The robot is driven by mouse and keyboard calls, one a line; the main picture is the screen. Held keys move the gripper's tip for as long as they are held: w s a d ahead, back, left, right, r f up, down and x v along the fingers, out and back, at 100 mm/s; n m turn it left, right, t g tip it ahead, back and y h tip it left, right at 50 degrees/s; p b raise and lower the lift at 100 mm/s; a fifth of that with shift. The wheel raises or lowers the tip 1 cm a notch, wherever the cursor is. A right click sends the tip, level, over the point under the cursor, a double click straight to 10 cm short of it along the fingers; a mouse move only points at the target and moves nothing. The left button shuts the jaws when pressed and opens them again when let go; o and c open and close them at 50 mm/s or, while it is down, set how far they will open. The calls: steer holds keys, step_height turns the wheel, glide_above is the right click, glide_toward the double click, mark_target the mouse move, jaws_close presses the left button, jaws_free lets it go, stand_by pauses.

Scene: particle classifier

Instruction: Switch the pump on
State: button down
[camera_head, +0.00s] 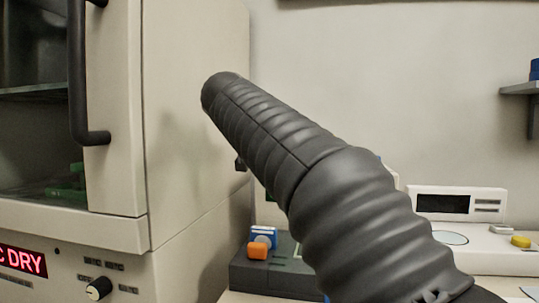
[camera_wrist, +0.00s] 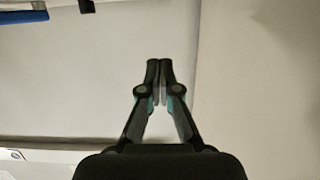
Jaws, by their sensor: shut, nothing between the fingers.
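My gripper (camera_wrist: 160,68) shows in the wrist view with its two dark fingertips together and nothing between them. Pale, bare surfaces lie behind the fingers. In the head view my dark ribbed arm covers the middle, and the gripper cannot be made out there. A dark grey box (camera_head: 262,281) stands low beside the cabinet, with a blue and white part (camera_head: 264,235) and an orange part (camera_head: 258,251) on it. I cannot tell whether this is the pump; no pump switch can be identified. My arm hides part of this area.
A large beige cabinet (camera_head: 190,130) with a dark door handle (camera_head: 77,75) and red "DRY" display (camera_head: 22,261) fills the left. A white instrument (camera_head: 480,252) with a yellow knob (camera_head: 521,241) stands right. A wall shelf (camera_head: 518,88) is at far right.

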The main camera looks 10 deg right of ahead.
steer(key=x, duration=0.3)
steer(key=p+x, duration=0.1)
steer(key=x, duration=0.3)
steer(key=d+p+x, duration=0.1)
steer(key=x, duration=0.2)
step_height(320, 180, down, 3)
steer(key=shift+r+b, duration=0.15)
steer(key=shift+b, duration=0.2)
steer(key=shift+f, duration=0.75)
step_height(320, 180, down, 2)
steer(key=b, duration=0.3)
